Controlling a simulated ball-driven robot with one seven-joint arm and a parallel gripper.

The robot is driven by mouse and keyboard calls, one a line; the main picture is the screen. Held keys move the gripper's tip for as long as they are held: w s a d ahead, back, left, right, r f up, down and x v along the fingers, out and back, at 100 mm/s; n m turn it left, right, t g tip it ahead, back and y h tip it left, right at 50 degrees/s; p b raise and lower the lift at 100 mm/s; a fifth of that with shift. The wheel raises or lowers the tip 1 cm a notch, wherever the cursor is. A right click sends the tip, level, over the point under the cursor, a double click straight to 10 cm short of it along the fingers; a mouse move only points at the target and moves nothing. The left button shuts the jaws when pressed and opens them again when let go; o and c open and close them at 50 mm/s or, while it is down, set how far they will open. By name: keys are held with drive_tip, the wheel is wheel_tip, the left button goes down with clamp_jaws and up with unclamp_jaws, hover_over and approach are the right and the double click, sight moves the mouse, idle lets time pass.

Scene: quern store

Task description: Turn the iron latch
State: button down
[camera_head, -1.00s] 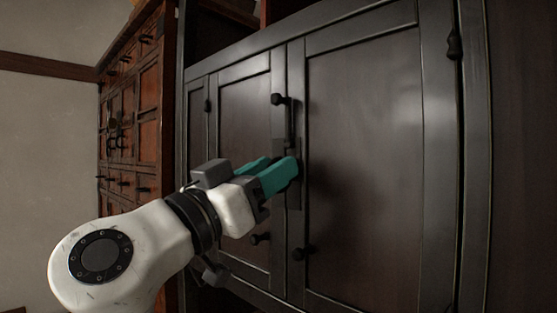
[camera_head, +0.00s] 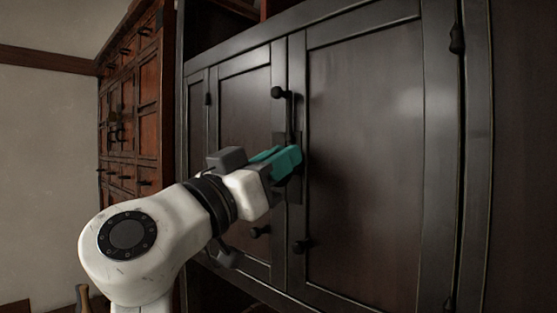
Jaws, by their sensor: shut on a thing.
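A dark cabinet (camera_head: 365,150) with two panelled doors fills the middle and right of the head view. A dark iron latch (camera_head: 289,111) runs down the seam between the doors, with a round knob at its upper left end. My gripper (camera_head: 284,160) is at the seam, just below the visible bar of the latch, with its teal fingers against the dark plate there. The fingers are shut on a part of the latch that they mostly hide. The doors look closed.
A brown wooden chest (camera_head: 130,110) with many drawers stands at the left beside a pale wall (camera_head: 45,160). A wooden handle (camera_head: 83,298) shows at the bottom left.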

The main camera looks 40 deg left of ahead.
drive_tip(key=shift+n+p, duration=0.3)
drive_tip(key=shift+n, duration=0.2)
drive_tip(key=n+y+p, duration=0.1)
drive_tip(key=n, duration=0.1)
drive_tip(key=n+y+p, duration=0.2)
drive_tip(key=n, duration=0.1)
drive_tip(key=shift+a+r, duration=0.2)
drive_tip(key=shift+a+f+n+g+y+p, duration=0.2)
drive_tip(key=shift+n+g+y+p, duration=0.6)
drive_tip(key=shift+n+p, duration=2)
drive_tip(key=shift+a+f+n+g+y+p, duration=0.15)
drive_tip(key=shift+f+n+g+y+p, duration=0.45)
drive_tip(key=shift+n+p, duration=2.15)
drive_tip(key=shift+a+n+g+y+p, duration=0.15)
drive_tip(key=shift+n+g+y+p, duration=0.85)
drive_tip(key=shift+n+p, duration=1.75)
drive_tip(key=shift+g+h, duration=0.3)
drive_tip(key=c, duration=1.2)
unclamp_jaws()
drive_tip(key=b+v, duration=0.3)
drive_tip(key=v, duration=0.7)
drive_tip(key=shift+s+d, duration=0.1)
drive_tip(key=shift+s, duration=0.3)
